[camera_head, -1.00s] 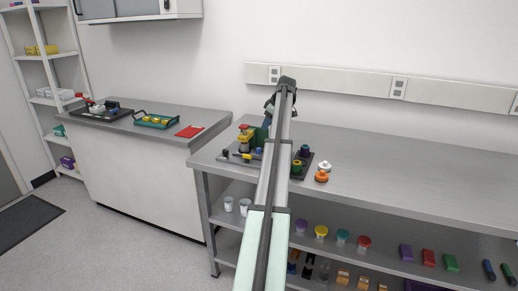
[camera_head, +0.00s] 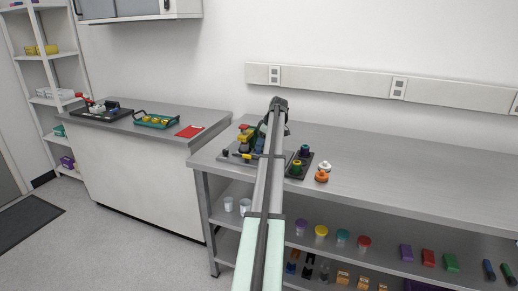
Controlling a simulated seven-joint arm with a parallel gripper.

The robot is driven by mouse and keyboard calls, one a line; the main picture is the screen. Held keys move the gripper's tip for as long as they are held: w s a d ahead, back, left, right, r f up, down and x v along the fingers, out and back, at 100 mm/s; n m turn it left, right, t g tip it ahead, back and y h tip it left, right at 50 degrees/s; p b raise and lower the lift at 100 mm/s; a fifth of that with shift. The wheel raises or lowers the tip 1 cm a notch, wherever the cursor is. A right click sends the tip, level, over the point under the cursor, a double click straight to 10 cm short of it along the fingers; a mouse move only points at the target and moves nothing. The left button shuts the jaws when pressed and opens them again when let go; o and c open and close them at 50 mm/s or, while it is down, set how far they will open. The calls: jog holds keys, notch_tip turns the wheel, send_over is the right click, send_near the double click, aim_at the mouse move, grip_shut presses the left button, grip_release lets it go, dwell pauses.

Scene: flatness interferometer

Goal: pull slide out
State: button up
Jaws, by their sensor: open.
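I cannot tell which part is the slide at this size. My arm reaches over the bench and covers the device's right side. The wrist (camera_head: 278,106) shows dark above and behind the device.
The bench (camera_head: 420,175) is clear farther right. A left counter holds a teal tray (camera_head: 156,121) and red booklet (camera_head: 189,131).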

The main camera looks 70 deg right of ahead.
jog(key=shift+x, duration=1.55)
grip_shut()
